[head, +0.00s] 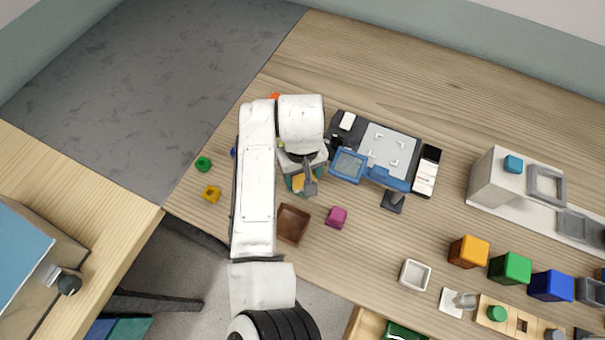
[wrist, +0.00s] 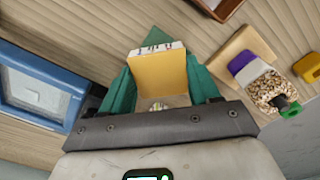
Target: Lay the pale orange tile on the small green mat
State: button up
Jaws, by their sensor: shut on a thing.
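My gripper (wrist: 160,84) is shut on the pale orange tile (wrist: 160,68), with a teal finger on each side of it in the wrist view. The tile's broad face shows to the wrist camera. The tile also shows as a small orange patch (head: 298,183) beside my gripper in the head view. A green corner (wrist: 155,37), which looks like part of the small green mat, shows just beyond the tile's far edge. The tile and fingers hide the rest. I cannot tell whether the tile touches it.
A brown tray (head: 293,223) and a magenta cube (head: 337,217) are near my gripper. A blue-framed item (head: 348,165) stands to its right. A jar of grains (wrist: 270,90) lies right of the fingers in the wrist view. Bare wood is right of the cube.

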aim_at(302, 177)
jog(key=shift+f, duration=0.95)
jog(key=shift+f, duration=0.1)
jog(key=o, duration=1.2)
jog(key=shift+c, duration=0.2)
notch_tip(302, 177, up, 12)
jog(key=b, duration=0.1)
